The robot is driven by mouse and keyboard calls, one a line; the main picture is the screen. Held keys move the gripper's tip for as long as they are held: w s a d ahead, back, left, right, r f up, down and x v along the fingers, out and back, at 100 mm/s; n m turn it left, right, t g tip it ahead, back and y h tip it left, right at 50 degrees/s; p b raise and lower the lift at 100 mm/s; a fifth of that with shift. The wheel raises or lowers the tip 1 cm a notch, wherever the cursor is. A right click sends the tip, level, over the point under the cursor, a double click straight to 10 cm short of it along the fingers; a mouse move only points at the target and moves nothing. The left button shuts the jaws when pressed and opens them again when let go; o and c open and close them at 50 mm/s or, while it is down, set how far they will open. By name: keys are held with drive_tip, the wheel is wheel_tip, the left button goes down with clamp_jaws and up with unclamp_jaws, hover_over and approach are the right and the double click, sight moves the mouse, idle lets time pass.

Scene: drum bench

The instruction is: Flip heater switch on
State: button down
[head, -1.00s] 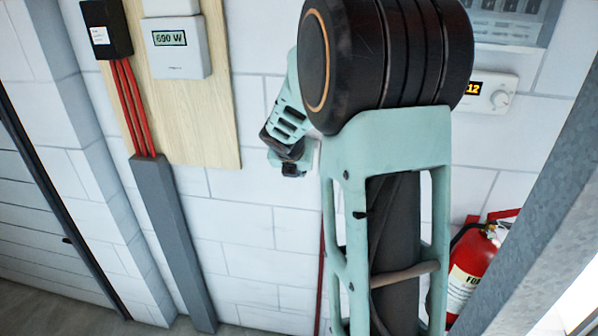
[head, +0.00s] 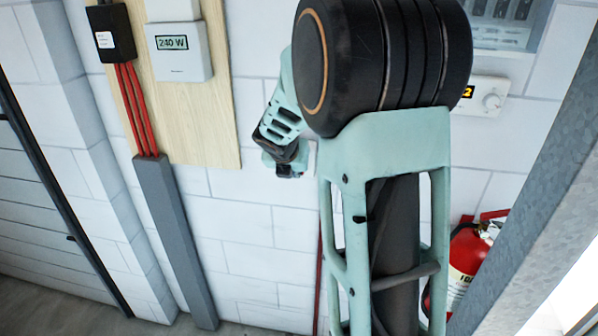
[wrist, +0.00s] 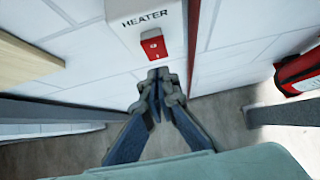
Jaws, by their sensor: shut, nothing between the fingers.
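The heater switch is a red rocker (wrist: 153,44) on a white plate (wrist: 145,16) lettered HEATER, fixed to the white block wall. It shows at the upper middle of the wrist view. My gripper (wrist: 158,76) is shut and empty, its fingertips just below the rocker in that view. I cannot tell whether the tips touch the plate, nor which way the rocker is set. In the head view my arm hides nearly all of the switch plate.
A meter (head: 179,52) on a wooden board (head: 205,120) reads 240 W. A black box (head: 108,34) with red cables is beside it. A thermostat (head: 485,97) is partly behind my arm. A red fire extinguisher (head: 467,255) and a grey metal post (head: 545,170) stand at right.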

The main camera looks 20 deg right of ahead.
drive_tip(key=p+v, duration=0.1)
drive_tip(key=v, duration=1)
drive_tip(key=shift+f, duration=0.2)
